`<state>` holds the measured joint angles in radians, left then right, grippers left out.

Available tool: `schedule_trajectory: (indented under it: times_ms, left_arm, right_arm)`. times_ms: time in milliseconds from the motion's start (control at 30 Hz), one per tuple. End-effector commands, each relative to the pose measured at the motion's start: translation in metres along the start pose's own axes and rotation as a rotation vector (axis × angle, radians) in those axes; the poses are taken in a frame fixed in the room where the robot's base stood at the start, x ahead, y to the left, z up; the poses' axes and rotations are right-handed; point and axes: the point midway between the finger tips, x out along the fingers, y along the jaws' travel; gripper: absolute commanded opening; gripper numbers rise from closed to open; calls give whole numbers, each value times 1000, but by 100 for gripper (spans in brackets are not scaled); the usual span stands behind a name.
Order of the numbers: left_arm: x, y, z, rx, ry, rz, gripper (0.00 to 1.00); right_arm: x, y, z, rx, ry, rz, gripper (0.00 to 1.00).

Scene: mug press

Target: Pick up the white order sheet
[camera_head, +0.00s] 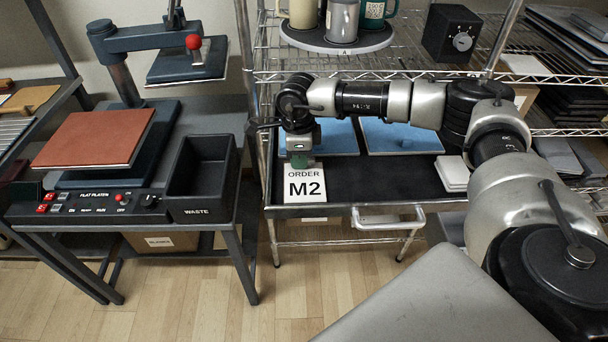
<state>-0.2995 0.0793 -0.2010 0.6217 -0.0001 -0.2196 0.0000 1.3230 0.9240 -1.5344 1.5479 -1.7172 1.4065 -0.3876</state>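The white order sheet (305,190), printed "ORDER M2", lies at the front left of the black tray (390,180) on the wire rack. My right gripper (299,161) points down over the top edge of the sheet and hides part of it. Its fingertips look greenish and small. I cannot tell whether they touch the sheet or how far apart they are. My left gripper is not in view.
Blue mats (400,137) lie behind the gripper, and a white stack (453,173) sits at the tray's right. A handle (388,218) juts from the tray's front. The black WASTE bin (199,180) and heat press (95,140) stand left. Mugs (343,20) stand on the shelf above.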

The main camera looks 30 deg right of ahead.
Motion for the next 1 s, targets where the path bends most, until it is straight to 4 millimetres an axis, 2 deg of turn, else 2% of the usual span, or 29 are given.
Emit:
schedule_trajectory:
  times_ms: [100,467,633,733,1000]
  left_arm:
    - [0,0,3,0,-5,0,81]
    - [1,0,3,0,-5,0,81]
    - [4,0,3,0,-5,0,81]
    - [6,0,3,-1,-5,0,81]
    - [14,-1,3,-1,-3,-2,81]
  right_arm:
    - [0,0,0,0,0,0,0]
    - [-6,0,0,0,-1,-1,0]
    - [-24,0,0,1,-2,-3,0]
    - [-42,-1,0,1,-3,-4,0]
    - [-78,-13,-63,6,-2,-3,0]
